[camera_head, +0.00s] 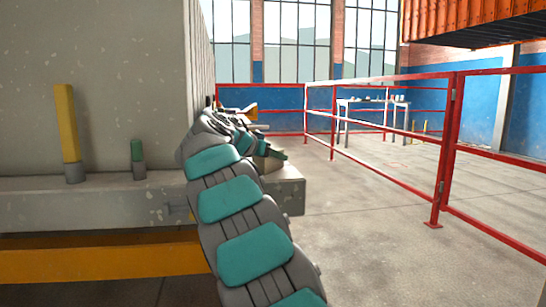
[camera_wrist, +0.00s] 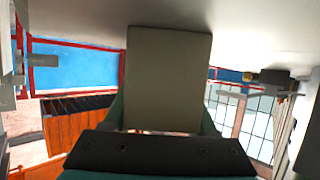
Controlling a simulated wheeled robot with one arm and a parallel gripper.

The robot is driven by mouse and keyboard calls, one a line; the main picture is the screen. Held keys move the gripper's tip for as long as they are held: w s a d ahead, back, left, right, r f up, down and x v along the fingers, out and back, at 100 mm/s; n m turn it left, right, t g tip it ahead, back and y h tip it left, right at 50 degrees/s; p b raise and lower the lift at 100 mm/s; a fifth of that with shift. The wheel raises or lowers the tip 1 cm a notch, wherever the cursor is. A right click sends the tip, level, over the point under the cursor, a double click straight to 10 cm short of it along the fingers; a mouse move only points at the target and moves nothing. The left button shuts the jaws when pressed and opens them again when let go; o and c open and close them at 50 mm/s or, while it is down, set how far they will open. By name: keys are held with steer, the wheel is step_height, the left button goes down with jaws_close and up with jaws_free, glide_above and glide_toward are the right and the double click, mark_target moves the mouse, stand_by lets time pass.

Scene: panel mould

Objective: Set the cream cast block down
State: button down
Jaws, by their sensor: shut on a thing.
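The cream cast block (camera_wrist: 168,75) fills the middle of the wrist view. My gripper (camera_wrist: 163,113) is shut on it, with a dark green finger along each side. The block's far end meets the edge of a pale surface (camera_wrist: 245,22) in the picture; I cannot tell whether they touch. In the head view my arm reaches forward along the right side of a big grey concrete panel, and its end is over or near the ledge's right end. The block cannot be made out clearly there, and the fingertips are hidden.
The grey concrete panel (camera_head: 125,90) stands on a ledge (camera_head: 100,205) above a yellow beam (camera_head: 100,262). A yellow post (camera_head: 67,125) and a green-topped peg (camera_head: 137,155) stand on the ledge. Red railings (camera_head: 445,150) fence the right; the floor (camera_head: 370,235) between is clear.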

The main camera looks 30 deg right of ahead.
steer(key=shift+c, duration=1)
jaws_free()
steer(key=shift+r, duration=0.1)
steer(key=shift+s+a+r, duration=0.2)
steer(key=shift+a, duration=0.25)
steer(key=v, duration=1.1)
steer(key=shift+s, duration=0.1)
